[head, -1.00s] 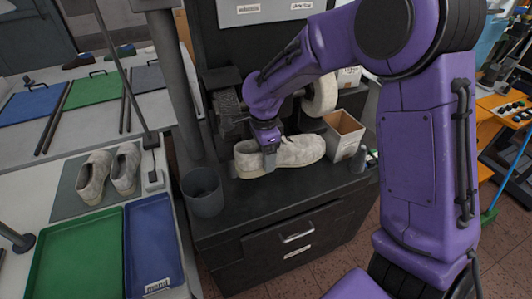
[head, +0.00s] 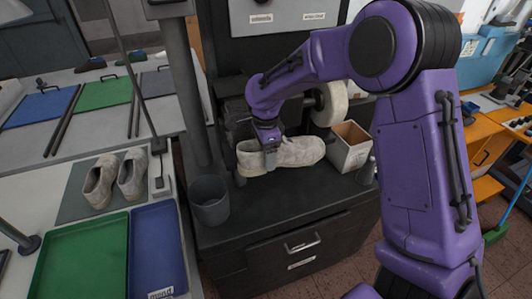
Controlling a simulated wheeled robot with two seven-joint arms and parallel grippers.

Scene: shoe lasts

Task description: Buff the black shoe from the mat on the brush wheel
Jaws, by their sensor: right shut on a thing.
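My right gripper (head: 271,158) is shut on a pale grey-white shoe (head: 300,153), near its left end. It holds the shoe at the front of the dark bench, close to the machine; whether the shoe touches the bench top is hard to tell. This shoe looks pale, not black. A dark brush wheel (head: 238,120) sits behind the shoe's left end, partly hidden by my arm. A white buffing wheel (head: 332,103) is behind its right end. A pair of pale shoes (head: 116,180) stands on a grey-green mat (head: 75,207) at left. My left gripper is out of view.
A grey bin (head: 209,205) stands left of the held shoe, and an open cardboard box (head: 347,155) stands right of it. A green tray (head: 84,255) and a blue tray (head: 157,250) lie at lower left. A dark post (head: 183,90) rises left of the machine.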

